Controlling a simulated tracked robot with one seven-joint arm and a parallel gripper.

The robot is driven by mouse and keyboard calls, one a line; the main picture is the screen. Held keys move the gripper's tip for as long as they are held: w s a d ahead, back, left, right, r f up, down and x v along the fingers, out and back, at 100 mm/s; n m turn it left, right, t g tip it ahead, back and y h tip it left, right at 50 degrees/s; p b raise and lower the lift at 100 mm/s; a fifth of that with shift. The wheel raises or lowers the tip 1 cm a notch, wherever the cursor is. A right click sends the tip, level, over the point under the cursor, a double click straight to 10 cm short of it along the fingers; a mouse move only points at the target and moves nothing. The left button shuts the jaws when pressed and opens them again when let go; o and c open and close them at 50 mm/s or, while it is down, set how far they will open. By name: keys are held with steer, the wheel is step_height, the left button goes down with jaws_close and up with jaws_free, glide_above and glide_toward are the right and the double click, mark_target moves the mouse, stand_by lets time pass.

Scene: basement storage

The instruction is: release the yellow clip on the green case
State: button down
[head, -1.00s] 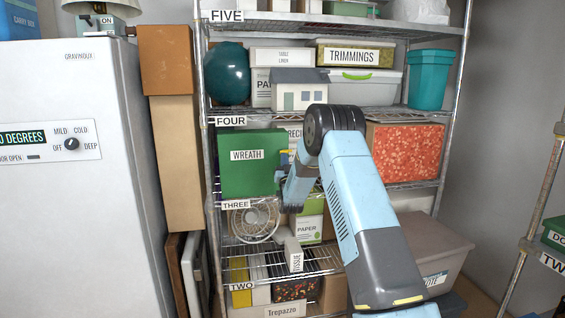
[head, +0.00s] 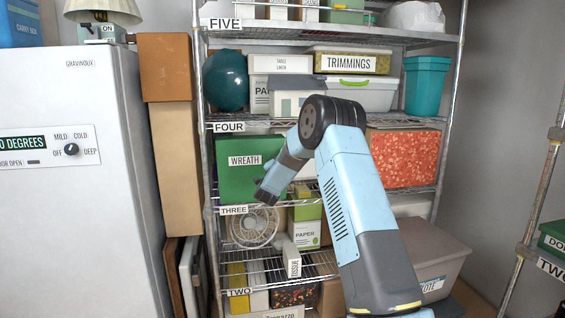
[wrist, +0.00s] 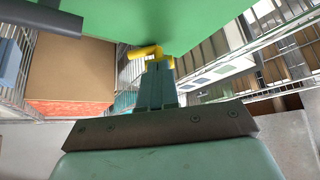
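The green case (head: 237,180), labelled WREATH, stands on the shelf marked THREE in the head view. Its green surface (wrist: 190,18) fills the top middle of the wrist view. The yellow clip (wrist: 146,51) shows at the case's edge in the wrist view, as a bent yellow piece right at my fingertips. In the head view the clip is hidden behind my arm. My gripper (wrist: 158,75) has its fingers close together and looks shut. I cannot tell whether the fingers grip the clip or only touch it. In the head view my gripper (head: 264,194) is at the case's lower right front.
An orange patterned box (head: 405,157) is to the right. A fan (head: 252,227) and a tissue box (head: 291,259) are below. Metal shelf posts and wires surround the case.

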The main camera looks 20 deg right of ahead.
steer(key=shift+d+r+m+g, duration=0.15)
steer(key=shift+m+g, duration=0.35)
steer(key=shift+m, duration=0.3)
steer(key=f+v, duration=0.1)
steer(key=v, duration=1.3)
steer(key=shift+w+d+r, duration=0.1)
steer(key=shift+d, duration=0.05)
